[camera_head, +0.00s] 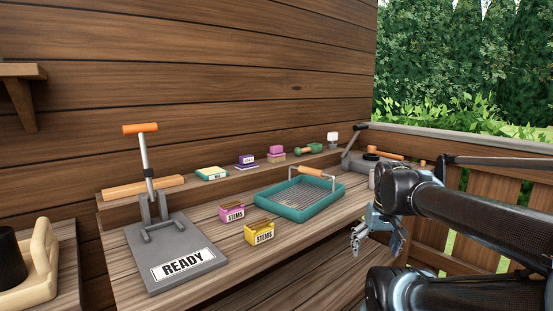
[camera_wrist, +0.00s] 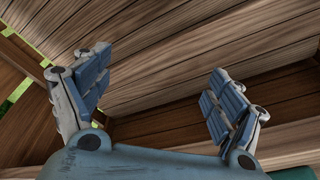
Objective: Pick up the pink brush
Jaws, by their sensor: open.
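A small pink block with a tan underside (camera_head: 276,153), which looks like the pink brush, lies on the raised back ledge, left of a green-handled tool. It is too small to make out bristles. My gripper (camera_head: 377,237) is open and empty at the right, beside the workbench's right part and well apart from the brush. In the wrist view my gripper's two blue padded fingers (camera_wrist: 157,75) are spread wide, with only wooden planks between and beyond them. The brush is not seen in the wrist view.
A teal mesh tray (camera_head: 290,218) with an orange handle stands on the bench. Pink (camera_head: 232,212) and yellow (camera_head: 259,232) STEMS boxes sit left of it. A grey lever press (camera_head: 172,262) marked READY stands at the left. A wooden railing (camera_head: 487,200) runs along the right.

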